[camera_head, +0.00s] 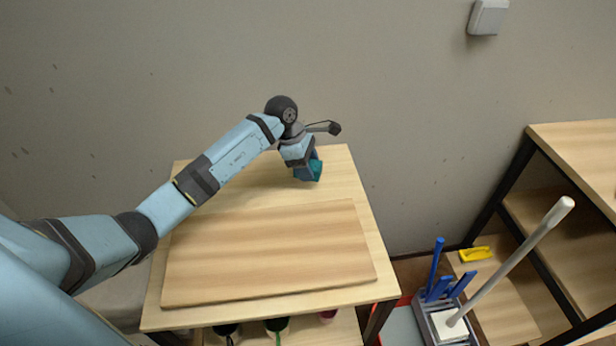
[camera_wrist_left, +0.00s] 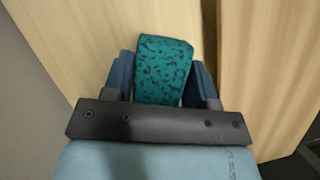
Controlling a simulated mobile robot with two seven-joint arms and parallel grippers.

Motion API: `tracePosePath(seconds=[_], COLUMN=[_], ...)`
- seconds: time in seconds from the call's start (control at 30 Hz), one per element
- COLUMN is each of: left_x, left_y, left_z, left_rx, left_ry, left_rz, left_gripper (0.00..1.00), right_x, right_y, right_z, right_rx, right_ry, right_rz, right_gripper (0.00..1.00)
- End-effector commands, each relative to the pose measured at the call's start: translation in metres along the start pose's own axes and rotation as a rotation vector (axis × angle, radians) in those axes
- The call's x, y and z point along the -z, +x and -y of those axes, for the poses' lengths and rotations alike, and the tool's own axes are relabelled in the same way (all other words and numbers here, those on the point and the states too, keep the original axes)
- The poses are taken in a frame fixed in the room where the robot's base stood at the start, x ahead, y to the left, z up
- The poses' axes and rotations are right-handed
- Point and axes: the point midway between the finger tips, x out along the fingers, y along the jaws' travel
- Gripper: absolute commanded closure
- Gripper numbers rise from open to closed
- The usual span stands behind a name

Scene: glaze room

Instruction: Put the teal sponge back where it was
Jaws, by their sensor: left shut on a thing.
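The teal sponge (camera_wrist_left: 163,68) is a dark-speckled block between the two blue fingers of my left gripper (camera_wrist_left: 162,82) in the left wrist view. The gripper is shut on it. In the head view my left gripper (camera_head: 308,172) is over the back right part of the wooden table, and the sponge (camera_head: 316,169) shows partly at its fingers. Whether the sponge touches the table top cannot be told. My right gripper is not in view.
A wooden board (camera_head: 270,255) covers the front of the table (camera_head: 335,170). Items stand on a shelf below. At right are a grey caddy (camera_head: 440,318) with blue-handled tools and a white pole, a yellow item (camera_head: 475,254) and a shelf unit (camera_head: 570,135). A wall stands behind the table.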

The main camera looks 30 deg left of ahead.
Motion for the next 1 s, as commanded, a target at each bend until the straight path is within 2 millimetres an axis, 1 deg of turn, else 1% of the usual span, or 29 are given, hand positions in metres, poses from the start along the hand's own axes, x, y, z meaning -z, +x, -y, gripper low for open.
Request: tracePosePath(seconds=[0.17,0.4,0.63,0.8,0.83,0.87,0.9,0.93,1.0], left_x=[0.004,0.017,0.018,0.021,0.02,0.02,0.019,0.019,0.019], left_y=[0.011,0.042,0.044,0.048,0.047,0.047,0.047,0.047,0.047], left_z=[0.0,0.0,0.0,0.0,-0.001,0.0,0.0,0.0,0.0], left_rx=[0.001,0.001,-0.001,-0.002,-0.002,-0.001,-0.001,-0.001,-0.001], left_ry=[0.0,-0.001,0.001,0.002,0.002,0.001,0.001,0.001,0.001], left_rz=[0.002,0.001,0.001,-0.001,-0.001,0.0,0.0,0.0,0.0], left_gripper=[0.7,0.7,0.7,0.7,0.43,0.36,0.27,0.22,0.22], right_x=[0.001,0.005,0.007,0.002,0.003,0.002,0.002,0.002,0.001], right_y=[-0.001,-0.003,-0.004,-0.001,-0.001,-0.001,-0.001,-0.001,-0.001], right_z=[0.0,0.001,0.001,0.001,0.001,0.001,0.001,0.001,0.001], right_rx=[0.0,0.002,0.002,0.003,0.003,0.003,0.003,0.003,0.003], right_ry=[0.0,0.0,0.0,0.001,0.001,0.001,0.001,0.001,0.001], right_rz=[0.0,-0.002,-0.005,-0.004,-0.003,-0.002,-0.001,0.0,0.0], right_gripper=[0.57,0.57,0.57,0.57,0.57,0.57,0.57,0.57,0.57])
